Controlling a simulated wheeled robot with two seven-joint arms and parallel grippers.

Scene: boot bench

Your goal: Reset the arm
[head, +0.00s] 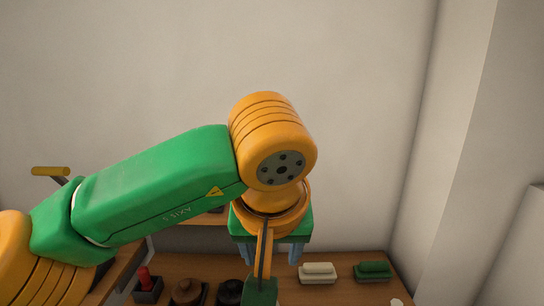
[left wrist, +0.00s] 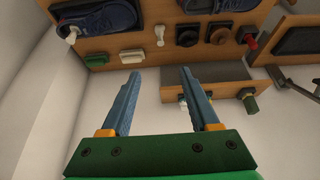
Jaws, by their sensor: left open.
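My left arm crosses the head view from the left. Its gripper (head: 270,258) hangs over the back of the bench, with its blue fingers partly hidden behind my own wrist parts. In the left wrist view the two blue fingers (left wrist: 158,76) stand wide apart with nothing between them, so the left gripper is open and empty. My right gripper is in neither view.
The wooden bench (head: 345,291) carries a white block-shaped item (head: 318,271), a green one (head: 373,270), a red-knobbed item (head: 146,284) and dark round items. Blue shoes (left wrist: 100,22) show in the left wrist view. The wall area above is clear.

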